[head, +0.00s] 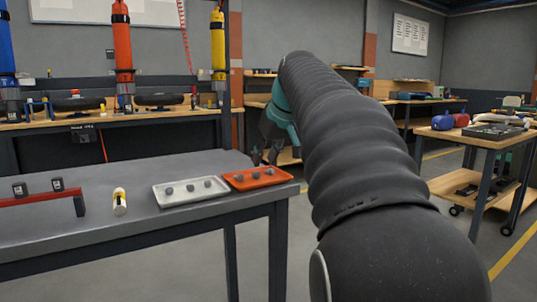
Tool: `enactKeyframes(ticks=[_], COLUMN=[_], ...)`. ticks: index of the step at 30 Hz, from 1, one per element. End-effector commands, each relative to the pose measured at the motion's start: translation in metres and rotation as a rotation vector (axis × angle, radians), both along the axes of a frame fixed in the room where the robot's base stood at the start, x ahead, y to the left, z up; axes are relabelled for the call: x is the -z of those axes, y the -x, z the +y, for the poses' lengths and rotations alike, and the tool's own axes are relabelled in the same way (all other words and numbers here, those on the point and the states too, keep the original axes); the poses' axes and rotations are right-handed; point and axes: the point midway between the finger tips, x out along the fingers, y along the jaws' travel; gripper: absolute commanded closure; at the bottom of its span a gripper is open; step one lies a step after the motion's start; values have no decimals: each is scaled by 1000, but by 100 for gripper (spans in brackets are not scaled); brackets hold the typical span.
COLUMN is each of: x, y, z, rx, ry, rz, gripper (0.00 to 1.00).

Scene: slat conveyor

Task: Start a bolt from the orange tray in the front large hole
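The orange tray (283,178) lies at the right end of the grey table and holds a few small grey bolts (254,174). My gripper (265,158) is small in the view, just behind and above the orange tray's far edge. Its two dark fingertips look apart, with nothing seen between them. Part of the gripper is hidden by my own arm. I cannot make out any large hole in this view.
A white tray (160,198) with grey pieces lies left of the orange tray. The grey table (150,232) is clear in front of the trays.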

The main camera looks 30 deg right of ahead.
Motion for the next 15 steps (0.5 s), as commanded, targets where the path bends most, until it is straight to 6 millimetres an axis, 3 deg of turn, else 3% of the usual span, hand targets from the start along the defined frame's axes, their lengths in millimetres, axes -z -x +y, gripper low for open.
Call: enactKeyframes(ticks=[15], x=[38], y=[-25], z=[1], rx=[-1], ry=[1], rz=[0], gripper=[69])
